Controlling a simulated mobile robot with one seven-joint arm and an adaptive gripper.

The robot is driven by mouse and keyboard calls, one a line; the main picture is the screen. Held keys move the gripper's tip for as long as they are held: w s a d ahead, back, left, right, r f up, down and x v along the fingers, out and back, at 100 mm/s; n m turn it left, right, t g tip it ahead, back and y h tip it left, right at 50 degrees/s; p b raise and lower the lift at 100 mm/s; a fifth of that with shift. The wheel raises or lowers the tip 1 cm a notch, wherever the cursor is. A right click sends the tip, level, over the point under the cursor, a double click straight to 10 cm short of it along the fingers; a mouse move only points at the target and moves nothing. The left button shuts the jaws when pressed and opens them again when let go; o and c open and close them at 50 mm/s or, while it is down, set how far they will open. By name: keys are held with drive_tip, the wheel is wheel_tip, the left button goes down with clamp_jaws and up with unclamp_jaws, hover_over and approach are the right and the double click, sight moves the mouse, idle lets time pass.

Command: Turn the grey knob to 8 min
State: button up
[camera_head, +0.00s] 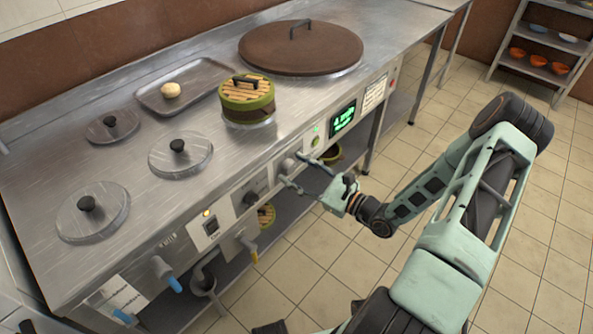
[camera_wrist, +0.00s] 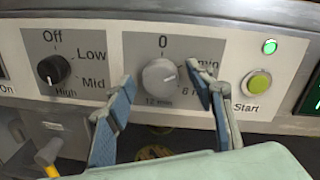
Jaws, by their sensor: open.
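The grey knob (camera_wrist: 160,77) sits on a pale dial plate on the counter's front panel. I cannot clearly tell where the knob points. My gripper (camera_wrist: 162,85) is open, with one blue-padded finger on each side of the knob and gaps between. In the head view my gripper (camera_head: 292,169) reaches the panel from the right, at the grey knob (camera_head: 288,163).
A black Off/Low/Mid/High knob (camera_wrist: 54,69) is to the left. A green Start button (camera_wrist: 257,83) and lit green lamp (camera_wrist: 269,46) are to the right, beside a display (camera_head: 343,118). Blue-handled (camera_head: 166,274) and yellow-handled (camera_head: 250,250) taps project lower left.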

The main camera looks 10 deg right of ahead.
drive_tip(key=shift+c, duration=0.2)
drive_tip(key=c, duration=1.1)
drive_tip(key=shift+m+p, duration=0.3)
drive_tip(key=shift+m, duration=0.1)
drive_tip(key=m+p, duration=0.2)
drive_tip(key=m, duration=0.2)
drive_tip(key=shift+d+m, duration=0.1)
drive_tip(key=shift+m, duration=0.3)
drive_tip(key=m+p, duration=0.2)
drive_tip(key=m, duration=0.4)
drive_tip(key=shift+f+m+t+p, duration=0.15)
drive_tip(key=shift+m+t+p, duration=0.15)
drive_tip(key=shift+t, duration=0.1)
drive_tip(key=o, duration=1.1)
